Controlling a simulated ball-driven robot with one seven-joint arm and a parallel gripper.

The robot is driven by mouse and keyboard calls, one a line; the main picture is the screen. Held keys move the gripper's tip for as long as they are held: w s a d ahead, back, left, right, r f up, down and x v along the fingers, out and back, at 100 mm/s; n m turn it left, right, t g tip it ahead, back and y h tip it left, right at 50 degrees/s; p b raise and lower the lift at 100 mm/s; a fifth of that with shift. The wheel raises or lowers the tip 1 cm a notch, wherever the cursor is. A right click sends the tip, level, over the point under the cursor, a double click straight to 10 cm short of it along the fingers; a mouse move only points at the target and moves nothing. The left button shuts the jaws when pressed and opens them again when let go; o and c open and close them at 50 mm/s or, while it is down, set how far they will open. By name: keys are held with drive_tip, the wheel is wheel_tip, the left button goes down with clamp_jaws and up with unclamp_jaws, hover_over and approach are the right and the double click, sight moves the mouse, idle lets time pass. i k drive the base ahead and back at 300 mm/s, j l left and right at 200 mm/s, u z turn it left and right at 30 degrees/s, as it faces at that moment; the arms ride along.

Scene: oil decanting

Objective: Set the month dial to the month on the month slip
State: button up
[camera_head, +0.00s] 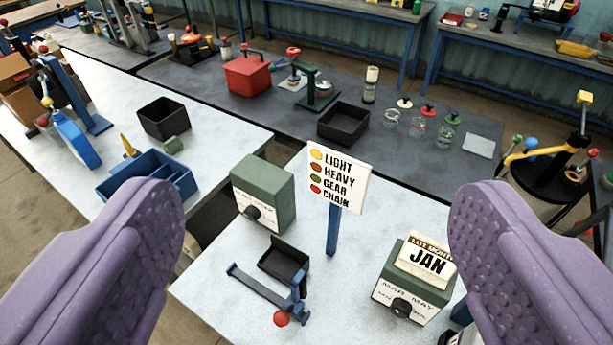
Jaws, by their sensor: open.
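The month dial (400,307) is a black knob on the front of a green box with a white face, at the lower right of the near table. The face shows "MAR" and "MAY"; the rest of its lettering is too small or hidden, and I cannot tell where the knob points. The month slip (427,260) is a white card on top of that box, headed "LOT MONTH" and reading "JAN". My gripper (318,225) is open and empty. Its two purple padded fingers stand wide apart at the left and right, with the box between them, farther off and nearer the right finger.
A sign (338,178) on a blue post lists LIGHT, HEAVY, GEAR and CHAIN left of the dial box. A second green box (262,187) with a black knob stands behind left. A blue stand with a red ball (281,318) is in front. Bare tabletop lies around the post.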

sight(400, 308)
drive_tip(key=z, duration=0.65)
